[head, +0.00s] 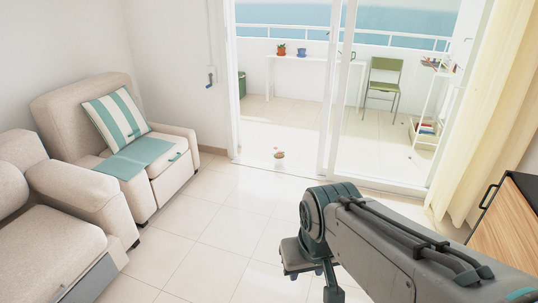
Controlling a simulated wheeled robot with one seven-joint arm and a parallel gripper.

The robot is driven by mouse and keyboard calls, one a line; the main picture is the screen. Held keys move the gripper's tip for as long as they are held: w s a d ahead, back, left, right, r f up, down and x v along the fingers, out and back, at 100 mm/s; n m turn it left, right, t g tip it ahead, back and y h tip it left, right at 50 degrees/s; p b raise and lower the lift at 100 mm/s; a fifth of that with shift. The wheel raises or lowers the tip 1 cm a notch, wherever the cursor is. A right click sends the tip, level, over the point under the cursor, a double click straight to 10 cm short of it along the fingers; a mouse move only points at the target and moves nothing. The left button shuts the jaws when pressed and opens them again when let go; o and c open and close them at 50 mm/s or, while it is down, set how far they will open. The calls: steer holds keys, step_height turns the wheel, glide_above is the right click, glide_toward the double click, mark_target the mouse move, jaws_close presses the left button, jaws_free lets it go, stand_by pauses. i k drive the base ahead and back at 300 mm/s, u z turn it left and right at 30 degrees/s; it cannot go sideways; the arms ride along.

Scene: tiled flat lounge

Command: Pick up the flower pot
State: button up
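A small pot-like thing with a bit of plant (279,156) stands low on the floor by the sliding door's threshold; it is too small to make out well. A second pot, orange with a green plant (281,50), stands on the white balcony table. I cannot tell which of them is the flower pot. My arm reaches in from the lower right, and my gripper (326,284) is at the bottom, in front of and apart from both pots. Its fingers are partly hidden or cut off, so their opening does not show.
The white balcony table (318,60) also bears a blue cup (302,53). A green chair (383,80) and a shelf (432,118) stand at the balcony's right. Beige armchairs (165,190) line the left. A wooden cabinet (510,228) is at right. The tiled floor between is clear.

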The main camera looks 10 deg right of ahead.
mark_target(279, 157)
steer(key=u, duration=0.15)
steer(key=i, duration=0.6)
steer(key=u, duration=0.3)
steer(key=i, duration=4.05)
steer(key=z, duration=1.4)
steer(key=i, duration=1.2)
steer(key=z, duration=1.15)
steer(key=i, duration=0.4)
steer(key=z, duration=0.05)
